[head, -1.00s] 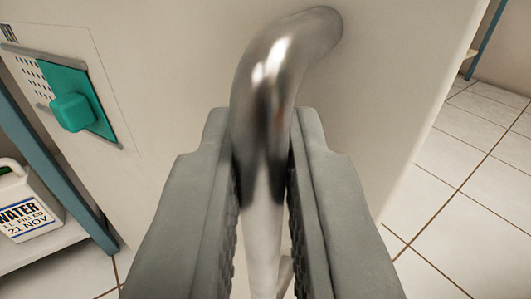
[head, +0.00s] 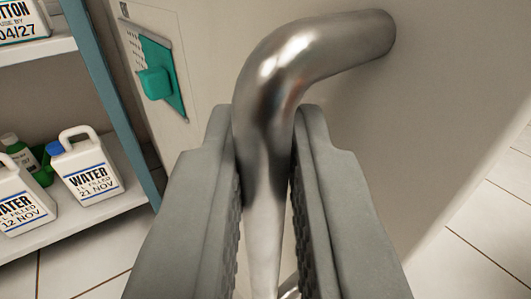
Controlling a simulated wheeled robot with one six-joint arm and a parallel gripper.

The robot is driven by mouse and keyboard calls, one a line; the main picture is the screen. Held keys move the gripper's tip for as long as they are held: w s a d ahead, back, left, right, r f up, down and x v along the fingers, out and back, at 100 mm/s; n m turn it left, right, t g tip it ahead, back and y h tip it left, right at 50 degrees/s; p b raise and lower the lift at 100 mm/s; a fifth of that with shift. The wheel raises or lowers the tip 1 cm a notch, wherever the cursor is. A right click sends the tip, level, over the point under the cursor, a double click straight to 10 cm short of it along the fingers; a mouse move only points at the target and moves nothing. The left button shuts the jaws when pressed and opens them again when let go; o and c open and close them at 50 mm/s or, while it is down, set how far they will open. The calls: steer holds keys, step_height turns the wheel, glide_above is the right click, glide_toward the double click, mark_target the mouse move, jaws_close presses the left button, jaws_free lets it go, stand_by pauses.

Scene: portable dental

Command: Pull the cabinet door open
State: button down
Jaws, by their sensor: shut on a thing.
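The cabinet door (head: 400,150) is a cream panel that fills the middle and right of the view. Its handle (head: 285,68) is a thick shiny metal bar that bends out from the door at the upper right and runs down toward me. My gripper (head: 266,165) is shut on the handle, with one ridged grey finger on each side of the bar. The lower part of the handle shows between the fingers. The door's hinge line and its far edge are not clear in this view.
An open shelf unit with a blue post (head: 112,105) stands at left, holding white water jugs (head: 86,165) and a green bottle (head: 38,160). Tiled floor (head: 495,225) is clear at right.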

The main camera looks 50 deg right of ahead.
steer(key=c, duration=1.6)
jaws_free()
steer(key=shift+d, duration=0.1)
steer(key=shift+o, duration=0.2)
steer(key=v, duration=1.7)
steer(key=shift+a, duration=0.25)
